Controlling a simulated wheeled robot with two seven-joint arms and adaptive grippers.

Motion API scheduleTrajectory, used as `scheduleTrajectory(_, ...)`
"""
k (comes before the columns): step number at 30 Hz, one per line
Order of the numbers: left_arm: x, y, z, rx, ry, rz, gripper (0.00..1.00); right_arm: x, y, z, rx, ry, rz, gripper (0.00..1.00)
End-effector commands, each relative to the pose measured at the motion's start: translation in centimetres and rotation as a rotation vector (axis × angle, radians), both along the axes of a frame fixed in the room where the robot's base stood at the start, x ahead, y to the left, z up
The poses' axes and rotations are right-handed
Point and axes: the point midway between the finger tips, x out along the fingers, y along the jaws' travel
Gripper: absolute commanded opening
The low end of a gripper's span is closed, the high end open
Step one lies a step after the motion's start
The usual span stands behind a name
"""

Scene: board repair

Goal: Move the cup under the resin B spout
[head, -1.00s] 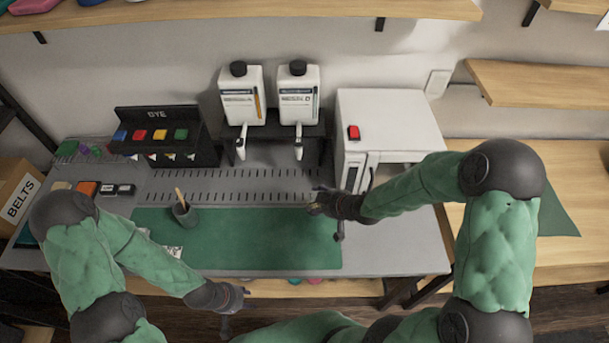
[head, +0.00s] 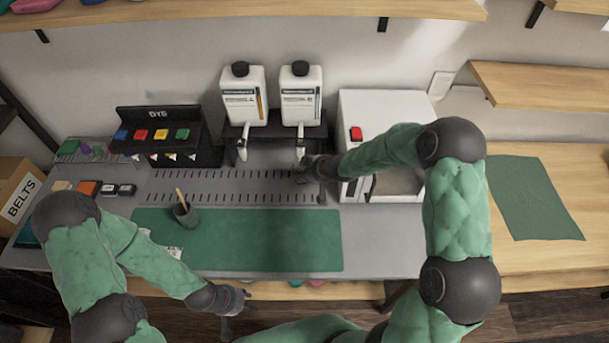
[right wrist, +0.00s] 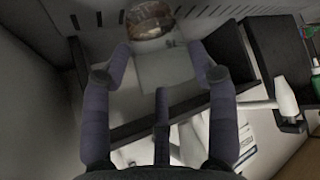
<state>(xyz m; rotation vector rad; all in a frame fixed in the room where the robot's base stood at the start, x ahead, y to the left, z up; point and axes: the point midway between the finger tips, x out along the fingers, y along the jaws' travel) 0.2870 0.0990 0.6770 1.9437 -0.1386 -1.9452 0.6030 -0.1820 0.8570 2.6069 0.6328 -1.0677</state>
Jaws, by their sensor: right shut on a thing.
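Two white resin bottles with black caps stand on a black stand, a left bottle (head: 243,97) and a right bottle (head: 301,95); their label text is too small to read. A pale spout hangs under each, the left spout (head: 242,150) and the right spout (head: 300,150). My right gripper (head: 303,174) is just below and in front of the right spout. In the head view the cup is mostly hidden. My left gripper (head: 236,306) is open and empty at the front edge.
A white machine with a red button (head: 356,133) stands right of the bottles, under my right forearm. A dye rack (head: 155,135) is at left. A grey pot with a stick (head: 186,214) stands on the green mat (head: 270,240), which is otherwise mostly clear.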

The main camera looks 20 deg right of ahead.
Motion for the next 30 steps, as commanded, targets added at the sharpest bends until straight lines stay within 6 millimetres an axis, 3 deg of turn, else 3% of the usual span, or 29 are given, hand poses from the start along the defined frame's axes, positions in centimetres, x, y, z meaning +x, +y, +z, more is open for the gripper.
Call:
scheduleTrajectory(6, 0.0, 0.0, -1.8, 0.0, 0.0, 0.0, 0.4, -0.1, 0.0, -3.0, 0.001, 0.002, 0.0, 0.09)
scheduleTrajectory(18, 0.0, 0.0, -1.9, 0.0, 0.0, 0.0, 0.4, -0.1, 0.0, -3.3, 0.0, 0.0, 0.0, 0.09)
scheduleTrajectory(19, 0.0, 0.0, -1.9, 0.0, 0.0, 0.0, 0.4, -0.1, 0.0, -3.3, 0.0, 0.0, 0.0, 0.65)
scheduleTrajectory(21, 0.0, 0.0, -1.8, 0.0, 0.0, 0.0, 0.4, -0.1, 0.0, -3.2, 0.0, 0.001, 0.0, 0.83)
scheduleTrajectory(30, 0.0, 0.0, -1.8, 0.0, 0.0, 0.0, 0.4, -0.1, 0.0, -3.2, 0.0, 0.0, 0.0, 0.83)
